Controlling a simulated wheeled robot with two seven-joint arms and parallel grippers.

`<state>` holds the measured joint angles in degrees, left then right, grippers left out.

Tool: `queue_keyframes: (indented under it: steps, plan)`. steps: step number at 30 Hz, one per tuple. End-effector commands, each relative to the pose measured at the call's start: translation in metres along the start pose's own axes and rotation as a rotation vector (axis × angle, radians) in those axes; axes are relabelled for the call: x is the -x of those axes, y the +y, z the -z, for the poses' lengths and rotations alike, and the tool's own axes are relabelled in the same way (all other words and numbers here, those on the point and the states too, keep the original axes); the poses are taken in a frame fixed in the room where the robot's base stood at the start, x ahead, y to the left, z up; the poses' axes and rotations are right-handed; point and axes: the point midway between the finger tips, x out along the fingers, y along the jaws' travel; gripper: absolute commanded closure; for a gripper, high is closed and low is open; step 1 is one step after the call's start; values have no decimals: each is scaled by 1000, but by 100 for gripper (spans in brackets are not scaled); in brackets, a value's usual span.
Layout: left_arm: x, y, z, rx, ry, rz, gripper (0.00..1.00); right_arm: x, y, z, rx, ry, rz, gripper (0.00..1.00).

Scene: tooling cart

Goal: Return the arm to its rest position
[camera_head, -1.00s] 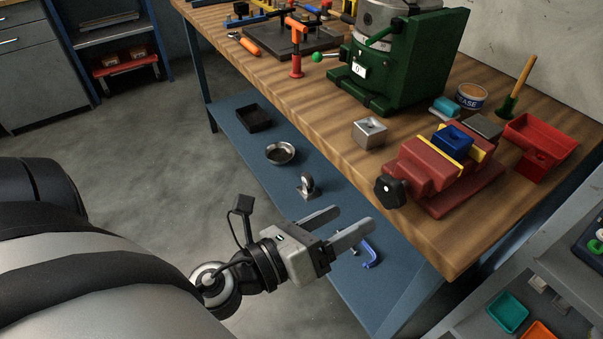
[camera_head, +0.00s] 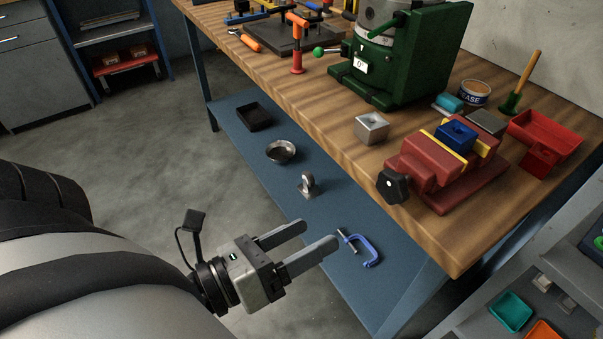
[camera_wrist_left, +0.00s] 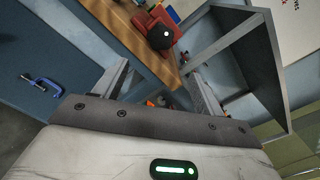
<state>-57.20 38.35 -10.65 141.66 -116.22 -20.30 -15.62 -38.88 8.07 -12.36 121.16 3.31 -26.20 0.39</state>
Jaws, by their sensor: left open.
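My left gripper (camera_head: 319,236) is open, with nothing between its two grey fingers. In the head view it hangs in front of the bench, near the blue lower shelf and left of a blue clamp. In the left wrist view its fingers (camera_wrist_left: 160,85) point toward the bench edge and a grey shelf unit. My right gripper is not in view.
The wooden bench (camera_head: 300,110) carries a red vise (camera_head: 425,160) holding a blue block, a metal block (camera_head: 371,128) and a green machine (camera_head: 425,60). A blue clamp (camera_head: 368,252) lies on the lower shelf (camera_head: 335,215). Open floor (camera_head: 130,140) lies left.

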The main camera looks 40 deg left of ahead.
Motion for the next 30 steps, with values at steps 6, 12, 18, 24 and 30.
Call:
queue_keyframes:
  steps: [6, 12, 18, 24, 30]
  plan:
    - [0, 0, 0, 0, 0, 0, 30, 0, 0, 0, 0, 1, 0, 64]
    - [-2, 10, 1, 79, -10, -39, 30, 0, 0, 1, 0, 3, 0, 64]
    - [-9, 59, 17, 568, -85, -243, 30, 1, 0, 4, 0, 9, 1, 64]
    - [-14, 103, 62, 1252, -200, -465, 30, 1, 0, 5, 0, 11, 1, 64]
    - [-27, 111, 118, 1935, -300, -624, 30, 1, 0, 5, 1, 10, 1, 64]
